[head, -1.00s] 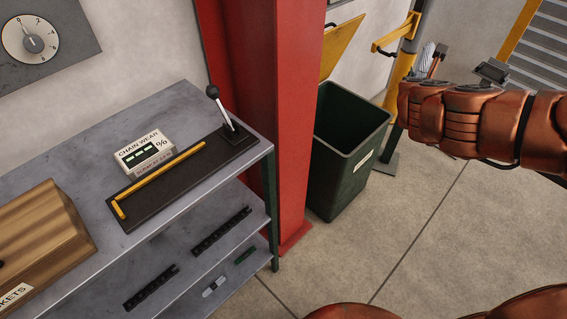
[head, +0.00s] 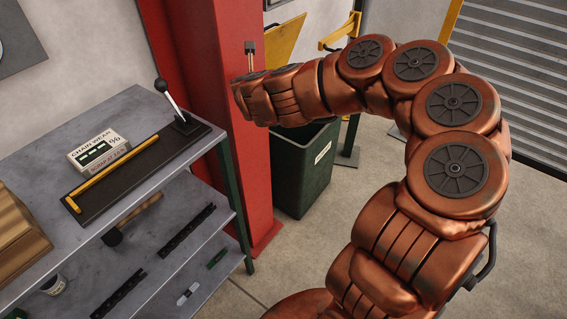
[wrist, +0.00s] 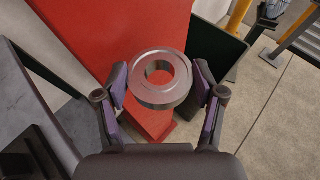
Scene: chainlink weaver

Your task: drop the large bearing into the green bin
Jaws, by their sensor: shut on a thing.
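The large bearing (wrist: 142,80) is a thick grey metal ring in the wrist view. My gripper (wrist: 160,84) is shut on it, one finger on each side. In the wrist view the bearing shows in front of the red column.
The red column (head: 205,70) stands close to my arm's end, between the bin and a grey shelf unit (head: 100,140). The shelf top holds a chain wear box (head: 98,152) and a lever (head: 170,97). A yellow panel (head: 287,38) stands behind the bin. Open floor lies to the right.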

